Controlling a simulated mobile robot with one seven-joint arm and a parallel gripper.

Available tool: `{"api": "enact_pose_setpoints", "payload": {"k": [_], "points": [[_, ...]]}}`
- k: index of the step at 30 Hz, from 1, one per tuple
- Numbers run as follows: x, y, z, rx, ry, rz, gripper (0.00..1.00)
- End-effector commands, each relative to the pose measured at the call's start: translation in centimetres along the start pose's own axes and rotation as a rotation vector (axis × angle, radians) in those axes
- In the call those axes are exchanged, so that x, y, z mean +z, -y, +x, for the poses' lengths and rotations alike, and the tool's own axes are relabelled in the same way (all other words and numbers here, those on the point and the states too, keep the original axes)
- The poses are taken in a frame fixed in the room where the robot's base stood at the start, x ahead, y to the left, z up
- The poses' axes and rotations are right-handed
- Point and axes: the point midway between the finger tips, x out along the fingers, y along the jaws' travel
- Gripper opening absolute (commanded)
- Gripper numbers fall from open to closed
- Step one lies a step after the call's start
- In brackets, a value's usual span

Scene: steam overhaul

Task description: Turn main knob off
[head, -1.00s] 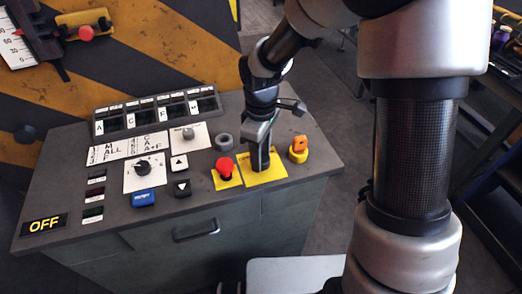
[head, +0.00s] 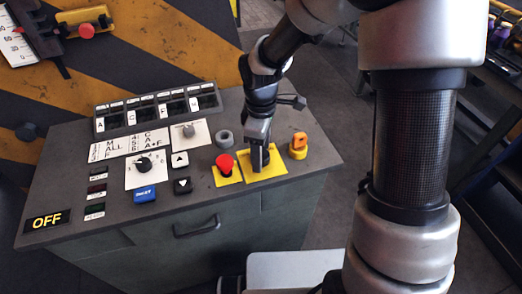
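My gripper (head: 260,163) points down over the larger yellow plate (head: 276,171) on the grey control console (head: 140,228). Its fingers are at the plate and hide whatever is mounted there, so I cannot see a main knob or tell whether the fingers hold one. A black display (head: 46,220) at the console's front left reads "OFF" in yellow. A black rotary knob (head: 145,165) sits on a white plate left of the middle, apart from my gripper.
A red button (head: 225,163) on a yellow plate stands close left of my gripper. An orange knob (head: 299,141) on a yellow base stands close right. A grey round knob (head: 224,138) is behind. A blue button (head: 145,193) sits farther left.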

Motion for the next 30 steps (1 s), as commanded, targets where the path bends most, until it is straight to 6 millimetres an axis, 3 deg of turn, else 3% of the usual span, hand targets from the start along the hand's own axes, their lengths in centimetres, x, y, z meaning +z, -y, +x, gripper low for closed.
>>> {"api": "enact_pose_setpoints", "payload": {"k": [8,13,30], "points": [[0.0,0.0,-0.1,0.0,0.0,0.002,0.57],[0.0,-0.1,-1.5,0.004,-0.002,0.003,0.57],[0.0,-0.1,-14.4,0.004,-0.002,0.001,0.57]]}}
